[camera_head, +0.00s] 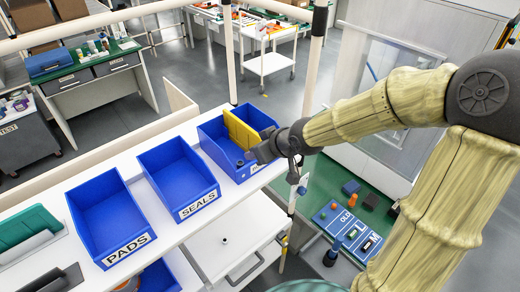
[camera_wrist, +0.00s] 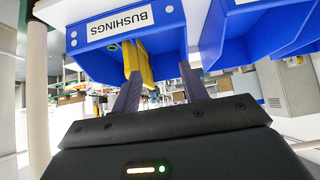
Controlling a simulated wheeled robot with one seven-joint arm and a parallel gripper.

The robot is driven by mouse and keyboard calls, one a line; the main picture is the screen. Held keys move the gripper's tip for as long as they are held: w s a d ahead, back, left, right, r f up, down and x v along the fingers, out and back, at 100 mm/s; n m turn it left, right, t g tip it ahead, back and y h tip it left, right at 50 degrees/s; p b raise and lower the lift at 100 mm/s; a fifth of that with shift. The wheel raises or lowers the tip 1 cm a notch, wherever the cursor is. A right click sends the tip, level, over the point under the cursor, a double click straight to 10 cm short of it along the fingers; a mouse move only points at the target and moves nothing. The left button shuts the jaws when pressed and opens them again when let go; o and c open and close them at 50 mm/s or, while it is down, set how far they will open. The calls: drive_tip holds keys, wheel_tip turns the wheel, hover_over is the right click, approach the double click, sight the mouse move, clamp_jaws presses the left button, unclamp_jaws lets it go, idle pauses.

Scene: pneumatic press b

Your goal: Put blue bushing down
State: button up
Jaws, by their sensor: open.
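My gripper (camera_head: 258,146) is at the front of the blue bushings bin (camera_head: 213,146), which has a yellow divider (camera_head: 240,131) inside. In the wrist view the two fingers (camera_wrist: 158,90) stand apart with nothing held between them. The bin's BUSHINGS label (camera_wrist: 119,23) shows upside down there, with the divider (camera_wrist: 137,63) beyond the fingers. In the head view a small dark spot lies in the bin by the fingertips; I cannot tell whether it is the blue bushing. The gripper and arm hide part of the bin's front.
The SEALS bin (camera_head: 180,171) and PADS bin (camera_head: 106,219) stand to the left on the white shelf. Below right, a green bench (camera_head: 327,178) holds a blue mat (camera_head: 328,217) and several small parts. A white post and my arm stand close by.

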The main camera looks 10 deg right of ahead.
drive_tip(key=shift+f, duration=0.1)
drive_tip(key=s+d+f+m+g+h, duration=0.2)
drive_tip(key=s+d+m, duration=0.1)
drive_tip(key=s, duration=0.5)
drive_tip(key=s+d+f+m+g+h, duration=0.2)
drive_tip(key=s+d+m+h, duration=0.1)
drive_tip(key=s+d, duration=0.2)
drive_tip(key=s, duration=0.2)
drive_tip(key=shift+s+d+f+m+g, duration=0.25)
drive_tip(key=shift+s+f+m+g, duration=0.1)
drive_tip(key=shift+m+g, duration=0.05)
